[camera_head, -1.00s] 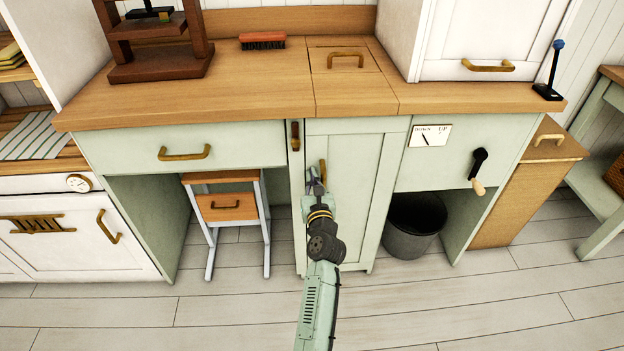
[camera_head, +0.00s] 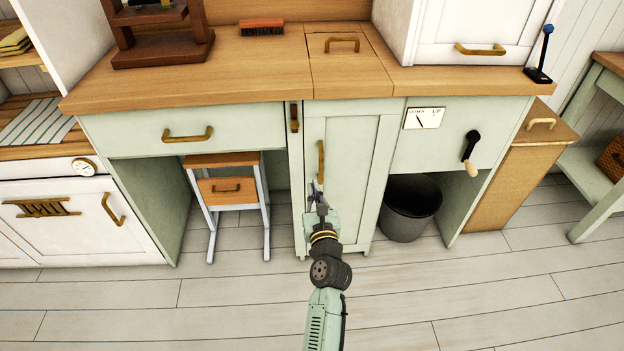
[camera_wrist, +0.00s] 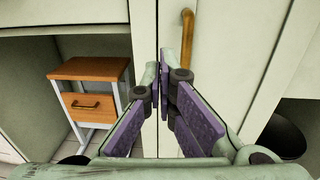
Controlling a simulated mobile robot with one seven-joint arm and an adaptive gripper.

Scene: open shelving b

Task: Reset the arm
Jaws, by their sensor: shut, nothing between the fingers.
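My gripper (camera_head: 317,192) is in front of the narrow green cabinet door (camera_head: 350,150), just below its vertical brass handle (camera_head: 320,160). In the wrist view my gripper (camera_wrist: 162,75) shows its purple-padded fingers with tips together and nothing between them. The handle (camera_wrist: 187,38) stands beyond the fingertips there, apart from them. The door looks closed. My arm reaches up from the bottom of the head view.
An orange-topped stool (camera_head: 227,187) stands in the open bay to the left. A dark bin (camera_head: 410,212) stands under the right-hand panel, which has a crank (camera_head: 470,148). A wooden counter (camera_head: 240,70) overhangs the cabinets. The floor in front is clear.

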